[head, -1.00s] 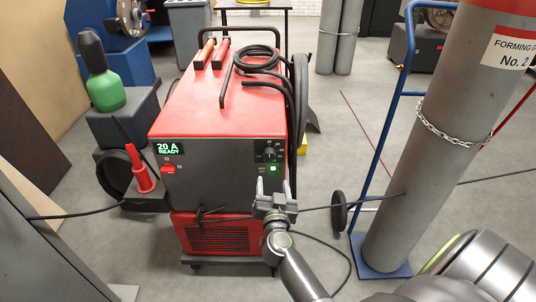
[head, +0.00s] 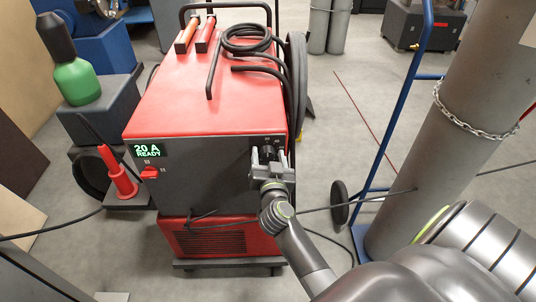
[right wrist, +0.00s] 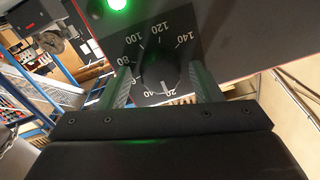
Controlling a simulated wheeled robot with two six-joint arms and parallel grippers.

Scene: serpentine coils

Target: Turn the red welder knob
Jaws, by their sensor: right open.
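The red welder (head: 215,82) stands ahead with a dark front panel whose display reads 20 A READY. At the panel's upper right is a black dial knob (right wrist: 159,70) on a scale marked 20 to 140; its pale mark points near 20. A small red switch (head: 150,172) sits at the panel's left, under the display. My right gripper (head: 269,155) is in front of the dial, largely covering it in the head view. In the right wrist view its open fingers (right wrist: 162,78) stand either side of the knob, with gaps visible. My left gripper is out of view.
A green light (right wrist: 116,3) glows beside the dial. Black cables (head: 250,45) lie on the welder's top. A grey gas cylinder (head: 440,150) on a blue trolley stands at right. A red torch (head: 117,172) and green bottle (head: 76,80) are at left.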

